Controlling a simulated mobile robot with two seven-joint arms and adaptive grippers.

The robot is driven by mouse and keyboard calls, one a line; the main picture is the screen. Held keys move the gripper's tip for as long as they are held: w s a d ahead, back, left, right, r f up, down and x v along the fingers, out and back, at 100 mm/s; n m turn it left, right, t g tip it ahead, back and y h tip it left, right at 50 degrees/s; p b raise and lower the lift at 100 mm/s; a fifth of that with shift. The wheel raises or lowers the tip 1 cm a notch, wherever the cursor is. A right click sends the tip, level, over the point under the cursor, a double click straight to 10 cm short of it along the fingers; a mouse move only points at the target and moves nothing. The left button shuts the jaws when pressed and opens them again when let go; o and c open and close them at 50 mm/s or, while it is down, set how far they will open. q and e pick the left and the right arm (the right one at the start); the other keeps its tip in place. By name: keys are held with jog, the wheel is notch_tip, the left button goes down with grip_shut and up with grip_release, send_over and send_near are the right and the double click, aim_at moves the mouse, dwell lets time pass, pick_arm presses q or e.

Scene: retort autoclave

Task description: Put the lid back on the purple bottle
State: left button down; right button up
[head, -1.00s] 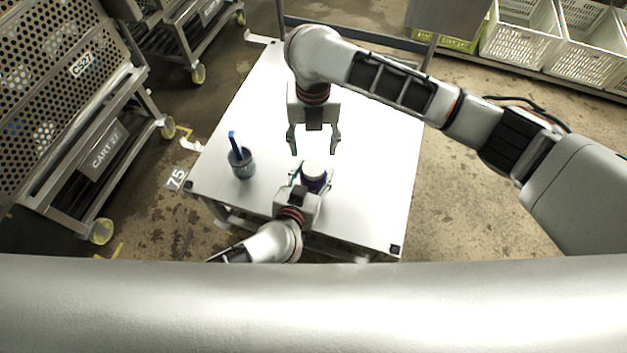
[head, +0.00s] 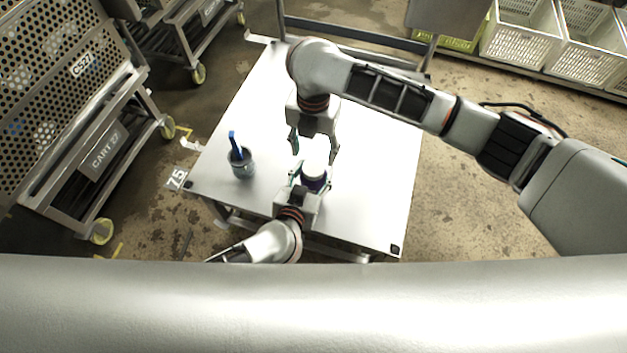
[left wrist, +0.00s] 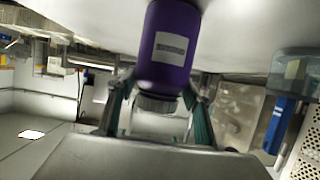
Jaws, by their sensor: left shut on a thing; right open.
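I cannot tell whether this lid is fully seated. My right gripper (head: 315,155) is open and empty, pointing down just behind the top.
A grey cup (head: 243,168) with a blue-handled tool (head: 233,142) stands left of the bottle on the white table (head: 380,190). The table's right side is clear. Metal carts (head: 100,150) stand at the left, and white crates (head: 520,40) at the back right.

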aim_at(313, 167)
jog(key=shift+f, duration=2.75)
jog(key=c, duration=1.1)
jog(key=m, duration=0.5)
jog(key=shift+c, duration=0.2)
jog(key=m, duration=1)
jog(key=shift+m, duration=0.3)
jog(key=m, duration=0.5)
jog(key=shift+m, duration=0.3)
jog(key=o, duration=1.2)
